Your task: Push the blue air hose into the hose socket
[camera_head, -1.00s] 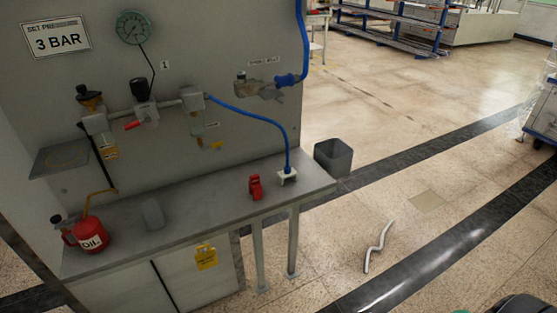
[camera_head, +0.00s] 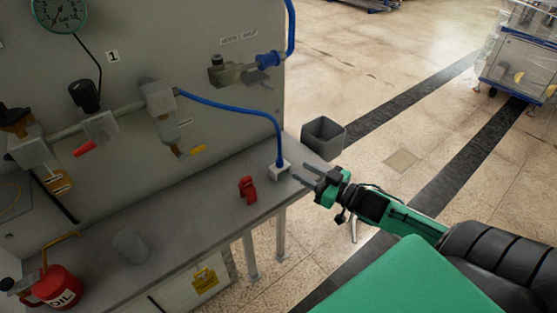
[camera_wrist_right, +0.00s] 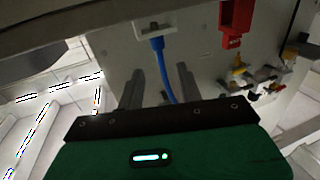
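The blue air hose (camera_head: 238,108) arcs from a fitting on the panel down to a white block (camera_head: 279,171) at the bench's right end. Its lower end stands upright at the block. My right gripper (camera_head: 301,172) is open and empty, just right of the block, fingers pointing at it. In the right wrist view the hose (camera_wrist_right: 164,70) shows between the open fingers (camera_wrist_right: 158,84), with the white block (camera_wrist_right: 155,29) beyond. A second blue hose drops from above to a blue coupling (camera_head: 269,60) beside a brass-coloured valve (camera_head: 226,72). I cannot tell which fitting is the hose socket. My left gripper is out of view.
A red clamp-like part (camera_head: 247,189) stands on the bench (camera_head: 195,212), left of the white block. A grey cup (camera_head: 130,246) and a red oil can (camera_head: 56,287) are further left. A grey bin (camera_head: 323,138) stands on the floor behind. Regulators and a gauge (camera_head: 60,12) line the panel.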

